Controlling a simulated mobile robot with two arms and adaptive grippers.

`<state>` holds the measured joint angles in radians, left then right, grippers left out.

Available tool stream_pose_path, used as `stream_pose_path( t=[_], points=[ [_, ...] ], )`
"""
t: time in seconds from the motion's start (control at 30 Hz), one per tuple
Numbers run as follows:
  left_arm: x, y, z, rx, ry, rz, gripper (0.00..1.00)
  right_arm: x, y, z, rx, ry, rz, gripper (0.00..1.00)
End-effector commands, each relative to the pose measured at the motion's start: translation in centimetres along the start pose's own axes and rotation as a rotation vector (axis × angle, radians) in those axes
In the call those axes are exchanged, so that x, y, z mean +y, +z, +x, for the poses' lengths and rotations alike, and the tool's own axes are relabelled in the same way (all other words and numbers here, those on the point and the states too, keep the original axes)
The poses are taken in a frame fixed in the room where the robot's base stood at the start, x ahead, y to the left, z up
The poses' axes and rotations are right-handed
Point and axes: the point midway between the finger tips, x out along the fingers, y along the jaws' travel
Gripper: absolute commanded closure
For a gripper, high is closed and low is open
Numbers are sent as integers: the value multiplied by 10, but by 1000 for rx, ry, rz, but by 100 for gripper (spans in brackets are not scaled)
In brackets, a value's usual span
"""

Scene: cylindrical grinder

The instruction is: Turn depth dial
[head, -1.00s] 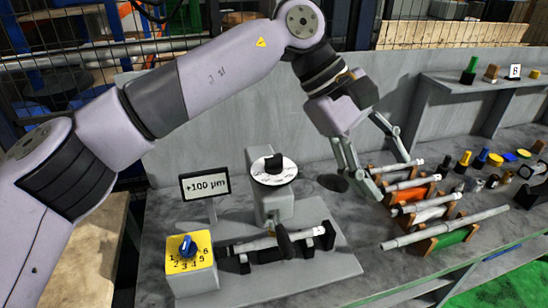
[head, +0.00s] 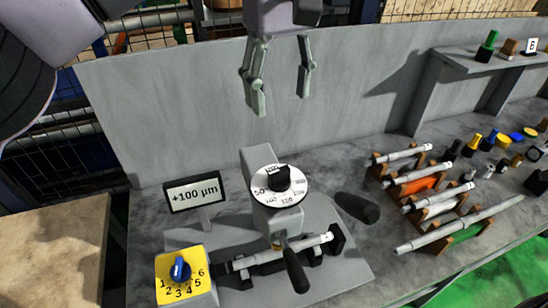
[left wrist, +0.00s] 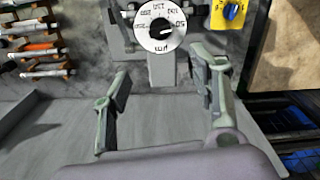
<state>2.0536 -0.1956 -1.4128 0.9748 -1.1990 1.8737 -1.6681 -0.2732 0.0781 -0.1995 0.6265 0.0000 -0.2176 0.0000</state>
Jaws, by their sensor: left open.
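The depth dial (head: 279,186) is a white marked disc with a black knob on top of the grey grinder. It also shows upside down at the top of the left wrist view (left wrist: 160,27). A small display (head: 194,194) beside it reads +100 µm. My left gripper (head: 281,90) is open and empty, above and behind the dial and apart from it. Its two fingers show spread in the left wrist view (left wrist: 160,105), with the dial beyond and between them. My right gripper is not in view.
A yellow box with a blue numbered knob (head: 180,270) stands front left. A shaft (head: 270,255) lies in the grinder below the dial. Racked shafts (head: 440,208) and small coloured parts are at right. A grey back panel (head: 170,115) stands behind the bench.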

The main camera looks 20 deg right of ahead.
Motion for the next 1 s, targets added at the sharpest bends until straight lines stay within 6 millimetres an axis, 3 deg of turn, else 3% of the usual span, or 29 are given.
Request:
stream_pose_path(
  t=[0.37, 0.5, 0.73, 1.0],
  points=[
    [-1, 0, 66, -4, -3, 1, 45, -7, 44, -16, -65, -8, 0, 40],
    [-1, 0, 96, -5, -1, 0, 45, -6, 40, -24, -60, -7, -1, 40],
    [0, 1, 141, -5, -1, 0, 45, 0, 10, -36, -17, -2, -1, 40],
    [0, 0, 168, -2, 0, 0, 45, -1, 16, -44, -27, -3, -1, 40]
  ],
)
